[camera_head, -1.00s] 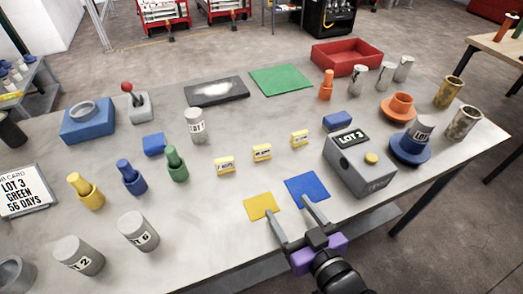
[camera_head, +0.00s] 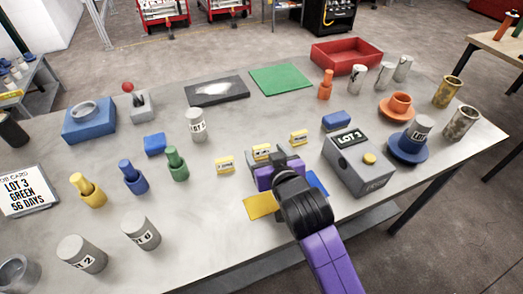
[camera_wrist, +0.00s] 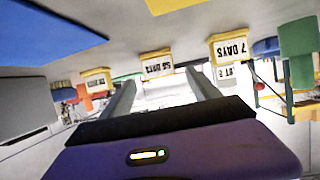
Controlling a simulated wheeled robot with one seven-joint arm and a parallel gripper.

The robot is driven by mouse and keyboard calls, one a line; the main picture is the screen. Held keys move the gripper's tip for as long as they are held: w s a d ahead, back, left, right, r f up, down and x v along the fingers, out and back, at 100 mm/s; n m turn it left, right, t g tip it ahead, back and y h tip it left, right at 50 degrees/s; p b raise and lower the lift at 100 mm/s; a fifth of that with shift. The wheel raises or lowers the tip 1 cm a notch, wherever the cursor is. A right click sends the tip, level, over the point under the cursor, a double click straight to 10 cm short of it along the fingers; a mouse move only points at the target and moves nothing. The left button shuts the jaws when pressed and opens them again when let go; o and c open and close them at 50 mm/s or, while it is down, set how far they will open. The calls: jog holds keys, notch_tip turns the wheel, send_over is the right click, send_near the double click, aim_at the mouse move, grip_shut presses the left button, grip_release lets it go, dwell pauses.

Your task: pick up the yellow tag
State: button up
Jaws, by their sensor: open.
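Three small yellow tags stand in a row on the grey table: the left tag (camera_head: 224,165), the middle tag (camera_head: 262,151) and the right tag (camera_head: 299,137). My gripper (camera_head: 277,158) is low over the table, close to the middle tag, and partly covers it in the head view. The wrist view looks upside down. There my gripper (camera_wrist: 160,84) has its two fingers apart, with the middle tag (camera_wrist: 157,64), reading 56 days, just beyond the gap between them. The 7-days tag (camera_wrist: 228,48) and another tag (camera_wrist: 97,79) stand to either side. I cannot tell whether the fingers touch any tag.
A yellow mat (camera_head: 259,207) and a blue mat (camera_head: 317,184) lie under my arm. A grey box marked Lot 3 (camera_head: 358,163) stands to the right, a blue block (camera_head: 336,121) behind it.

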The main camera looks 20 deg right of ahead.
aim_at(262, 146)
jog(key=x, duration=0.4)
jog(key=shift+w+r, duration=0.1)
jog(key=shift+r, duration=0.05)
jog(key=shift+c, duration=0.4)
jog(key=c, duration=1.3)
